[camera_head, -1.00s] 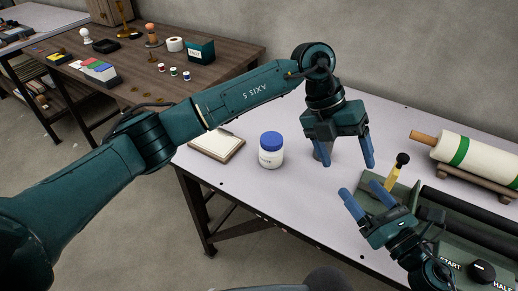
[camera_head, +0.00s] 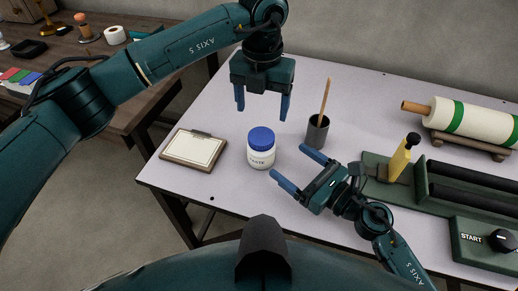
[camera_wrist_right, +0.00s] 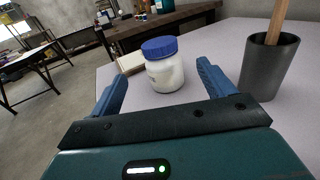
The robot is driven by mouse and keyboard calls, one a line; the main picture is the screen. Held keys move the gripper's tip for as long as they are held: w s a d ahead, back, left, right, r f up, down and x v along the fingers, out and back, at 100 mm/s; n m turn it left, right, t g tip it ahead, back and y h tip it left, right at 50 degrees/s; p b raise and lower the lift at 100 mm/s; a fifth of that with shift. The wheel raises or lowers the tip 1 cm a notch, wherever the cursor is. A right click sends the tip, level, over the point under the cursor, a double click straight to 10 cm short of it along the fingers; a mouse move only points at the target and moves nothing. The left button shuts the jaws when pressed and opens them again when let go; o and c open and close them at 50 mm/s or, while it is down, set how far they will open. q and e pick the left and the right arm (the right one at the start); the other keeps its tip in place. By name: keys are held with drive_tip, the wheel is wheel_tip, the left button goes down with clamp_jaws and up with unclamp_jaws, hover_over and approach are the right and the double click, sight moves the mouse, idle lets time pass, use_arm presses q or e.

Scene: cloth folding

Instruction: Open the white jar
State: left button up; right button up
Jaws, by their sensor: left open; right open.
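The white jar (camera_head: 261,154) stands upright on the light table, its blue lid (camera_head: 261,138) on top and lettering on its front. In the right wrist view the jar (camera_wrist_right: 167,75) appears between my right fingers, beyond their tips. My right gripper (camera_head: 294,168) is open and empty, low over the table just right of the jar and pointing at it. My left gripper (camera_head: 262,108) is open and empty, pointing down above the table behind the jar. Neither gripper touches the jar.
A dark cup (camera_head: 317,132) with a wooden stick stands right of the jar, close to my right gripper. A clipboard (camera_head: 194,149) lies to the left. A green machine (camera_head: 440,190), a yellow-handled tool (camera_head: 399,160) and a striped roll (camera_head: 465,119) are on the right.

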sight(270, 147)
drive_tip(key=x, duration=1)
drive_tip(key=shift+w+a, duration=0.1)
drive_tip(key=shift+a, duration=0.1)
drive_tip(key=shift+c, duration=0.2)
